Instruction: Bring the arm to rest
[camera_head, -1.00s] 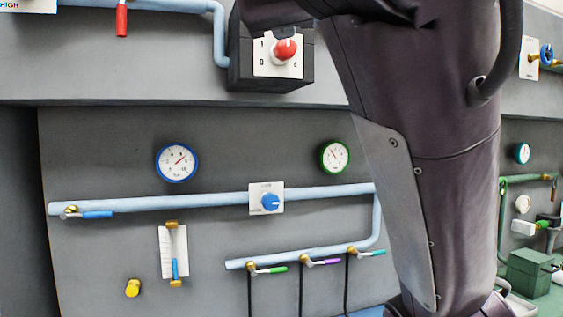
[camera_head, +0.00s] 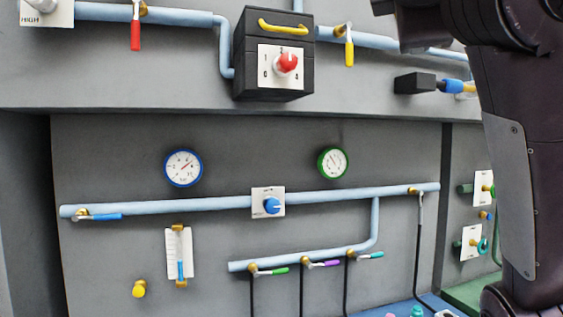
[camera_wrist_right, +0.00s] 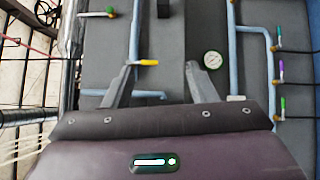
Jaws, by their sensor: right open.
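My right arm (camera_head: 525,150) runs down the right side of the head view, in front of the wall panel. Its gripper does not show clearly there. In the right wrist view my right gripper (camera_wrist_right: 158,82) has its two fingers wide apart with nothing held between them. A yellow-handled valve (camera_wrist_right: 148,62) shows in the picture between the fingers, on the panel beyond. The same yellow handle (camera_head: 349,54) hangs down from the upper pipe in the head view. My left gripper is in neither view.
The grey panel carries a black box with a red knob (camera_head: 289,63), a blue-rimmed gauge (camera_head: 183,168), a green-rimmed gauge (camera_head: 332,163) and a blue knob (camera_head: 271,205). Light blue pipes (camera_head: 160,206) with small valve handles stick out. A dark block (camera_head: 415,83) stands near my arm.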

